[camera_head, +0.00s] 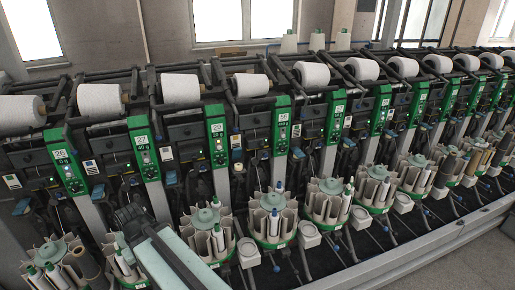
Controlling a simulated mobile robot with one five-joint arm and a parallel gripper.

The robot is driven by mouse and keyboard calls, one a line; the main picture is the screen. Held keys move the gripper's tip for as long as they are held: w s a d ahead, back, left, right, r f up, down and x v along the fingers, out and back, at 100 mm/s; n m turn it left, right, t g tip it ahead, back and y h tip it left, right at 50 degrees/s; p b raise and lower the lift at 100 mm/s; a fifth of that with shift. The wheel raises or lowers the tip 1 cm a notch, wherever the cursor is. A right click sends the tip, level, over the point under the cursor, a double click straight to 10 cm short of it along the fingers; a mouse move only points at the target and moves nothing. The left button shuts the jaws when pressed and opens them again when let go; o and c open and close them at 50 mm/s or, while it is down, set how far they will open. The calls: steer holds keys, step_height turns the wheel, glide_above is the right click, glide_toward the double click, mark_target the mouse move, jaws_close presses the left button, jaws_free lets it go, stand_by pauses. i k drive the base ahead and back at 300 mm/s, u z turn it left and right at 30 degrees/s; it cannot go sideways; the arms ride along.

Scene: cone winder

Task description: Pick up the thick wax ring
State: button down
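I cannot make out a thick wax ring for certain; parts this small are hard to tell on the machine. The cone winder runs across the view, with green numbered unit panels (145,152) in a row. Small pale round cups (248,250) sit between the bobbin magazines; their contents are too small to tell. My arm, pale with a dark end, rises from the bottom edge left of the middle and covers part of the machine behind it. I see no gripper fingers.
White yarn cones (181,90) lie along the top. Round magazines with a green base (272,240) hold upright bobbins and stick out in front. A long grey rail (400,248) edges the machine's front. The floor at lower right (470,265) is clear.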

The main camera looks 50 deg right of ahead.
mark_target(238, 166)
steer(key=u, duration=2.6)
steer(key=k, duration=1.45)
steer(key=z, duration=0.6)
